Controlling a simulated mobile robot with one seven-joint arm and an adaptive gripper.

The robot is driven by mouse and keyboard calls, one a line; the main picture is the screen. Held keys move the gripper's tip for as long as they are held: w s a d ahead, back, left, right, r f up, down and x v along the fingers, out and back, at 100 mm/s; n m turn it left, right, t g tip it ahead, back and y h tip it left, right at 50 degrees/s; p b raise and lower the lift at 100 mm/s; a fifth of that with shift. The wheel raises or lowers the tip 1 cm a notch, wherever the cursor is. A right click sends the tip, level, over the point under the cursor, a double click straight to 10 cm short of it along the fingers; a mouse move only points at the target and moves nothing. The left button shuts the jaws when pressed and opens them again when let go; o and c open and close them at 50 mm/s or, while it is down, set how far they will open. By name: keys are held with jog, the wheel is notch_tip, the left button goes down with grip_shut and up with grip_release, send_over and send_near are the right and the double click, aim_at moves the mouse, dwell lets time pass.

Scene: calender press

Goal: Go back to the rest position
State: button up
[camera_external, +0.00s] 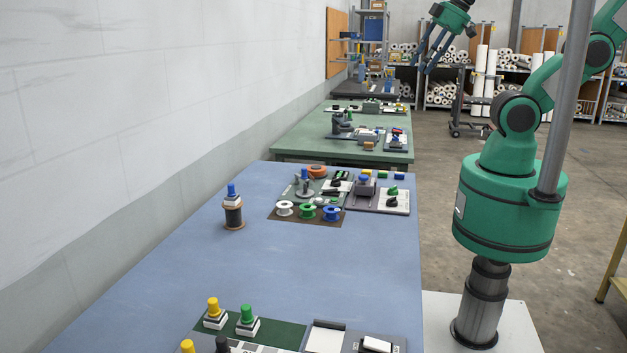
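My gripper (422,66) is at the top of the view, raised high above the tables and tilted downward. Its two dark fingers stand apart with nothing visible between them, so it is open and empty. My green arm stands at the right, beside the blue table (300,262), and reaches up out of the picture before coming back to the gripper. The gripper touches nothing.
A spool with a blue top (233,212) stands on the blue table's left side. White, green and blue spools (308,211) sit on a brown mat near several devices. Yellow and green knobs (247,316) are at the front. A green table (290,142) stands behind. The blue table's middle is clear.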

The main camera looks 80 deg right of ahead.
notch_tip(320, 180, down, 5)
jog(key=b, duration=0.3)
jog(key=shift+b, duration=0.35)
jog(key=shift+r, duration=0.1)
dwell(0.8)
